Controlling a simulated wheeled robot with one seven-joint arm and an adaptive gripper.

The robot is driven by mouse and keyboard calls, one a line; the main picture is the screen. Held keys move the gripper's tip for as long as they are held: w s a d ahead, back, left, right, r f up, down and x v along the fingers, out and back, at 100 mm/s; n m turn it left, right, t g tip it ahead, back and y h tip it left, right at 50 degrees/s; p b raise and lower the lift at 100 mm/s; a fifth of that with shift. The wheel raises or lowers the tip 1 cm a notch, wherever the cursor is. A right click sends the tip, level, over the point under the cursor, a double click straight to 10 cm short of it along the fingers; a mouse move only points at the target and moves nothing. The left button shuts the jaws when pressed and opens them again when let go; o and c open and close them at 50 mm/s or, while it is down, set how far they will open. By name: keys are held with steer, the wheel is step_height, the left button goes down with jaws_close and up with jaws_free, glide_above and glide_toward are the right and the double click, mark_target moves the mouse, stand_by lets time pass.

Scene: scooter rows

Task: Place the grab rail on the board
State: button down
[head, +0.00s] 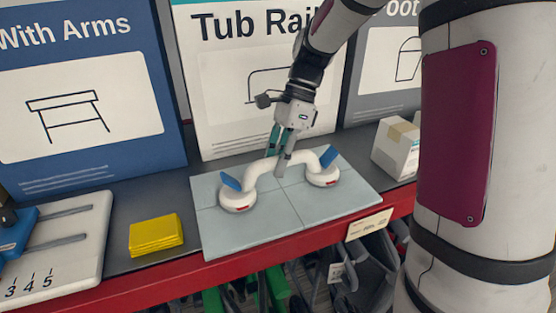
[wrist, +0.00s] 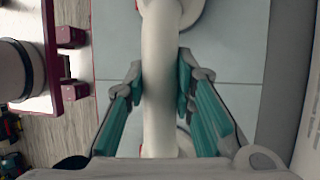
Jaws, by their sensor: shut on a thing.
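The white grab rail (head: 263,171) has two round suction feet and blue levers. In the head view it is over the pale grey-blue tiled board (head: 222,242), with both feet appearing to rest on the board; a small gap cannot be ruled out. My gripper (head: 279,160) comes down from above and is shut on the middle of the rail's bar. In the wrist view the rail's bar (wrist: 158,80) runs upright between the teal finger pads of my gripper (wrist: 160,88). The board (wrist: 225,55) shows behind it. The far foot is partly cut off.
A yellow block (head: 155,234) lies left of the board on the dark shelf. A white box (head: 397,150) stands to the right. Large sign panels (head: 225,120) stand behind. A red shelf edge (head: 190,280) with a price tag (head: 369,224) runs in front.

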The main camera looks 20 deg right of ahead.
steer(key=c, duration=1.3)
jaws_free()
steer(key=shift+c, duration=0.2)
steer(key=b+v, duration=0.1)
steer(key=v, duration=1)
steer(key=s+a+f+n+t+h, duration=0.1)
steer(key=s+a+n+t+h, duration=0.1)
steer(key=s+n, duration=0.7)
steer(key=s+a+n+t+h, duration=0.2)
steer(key=s+n+t, duration=0.3)
steer(key=s+n, duration=0.4)
steer(key=shift+s+f+n+h, duration=0.3)
steer(key=shift+s+f, duration=0.1)
steer(key=shift+s, duration=1.2)
